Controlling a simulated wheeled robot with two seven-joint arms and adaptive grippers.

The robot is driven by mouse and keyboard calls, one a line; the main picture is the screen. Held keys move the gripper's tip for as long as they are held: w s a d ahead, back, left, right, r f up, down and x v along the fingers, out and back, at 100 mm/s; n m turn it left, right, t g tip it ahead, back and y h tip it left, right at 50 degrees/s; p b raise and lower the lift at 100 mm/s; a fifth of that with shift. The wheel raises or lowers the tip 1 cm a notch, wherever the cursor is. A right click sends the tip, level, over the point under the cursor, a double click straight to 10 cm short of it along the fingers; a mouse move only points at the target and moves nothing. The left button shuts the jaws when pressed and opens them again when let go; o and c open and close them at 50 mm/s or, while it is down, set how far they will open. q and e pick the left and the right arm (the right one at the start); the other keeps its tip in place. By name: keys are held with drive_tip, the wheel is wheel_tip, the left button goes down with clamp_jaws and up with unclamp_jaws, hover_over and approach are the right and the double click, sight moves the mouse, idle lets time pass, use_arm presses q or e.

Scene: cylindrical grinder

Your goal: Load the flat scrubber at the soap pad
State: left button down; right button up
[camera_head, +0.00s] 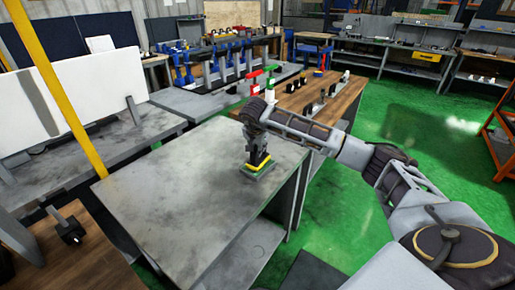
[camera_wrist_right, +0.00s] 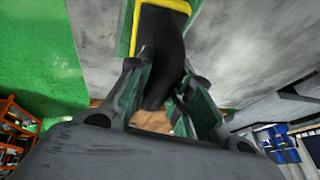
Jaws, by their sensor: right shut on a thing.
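The flat scrubber (camera_head: 257,159) has a dark upright handle and a yellow-edged base. It stands at the right part of the grey table, over a flat green layer (camera_head: 258,173). I cannot tell whether that green layer is the soap pad or the scrubber's own underside. My right gripper (camera_head: 257,148) points down and is shut on the scrubber's handle. In the right wrist view the black handle (camera_wrist_right: 162,45) sits between the fingers of my gripper (camera_wrist_right: 163,78), with the yellow edge beyond. My left gripper is not in view.
The grey table (camera_head: 170,185) is clear left of the scrubber. A wooden bench (camera_head: 335,92) with small dark parts adjoins behind. Red and green clamps (camera_head: 256,82) stand nearby. A white board (camera_head: 80,95) and yellow post (camera_head: 60,90) are at left. Green floor is open at right.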

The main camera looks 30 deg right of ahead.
drive_tip(key=shift+s+f, duration=0.1)
drive_tip(key=shift+f, duration=0.35)
idle(1.9)
drive_tip(key=shift+r, duration=0.1)
drive_tip(key=shift+r+p, duration=2.05)
drive_tip(key=shift+r, duration=1.45)
drive_tip(key=shift+f, duration=0.1)
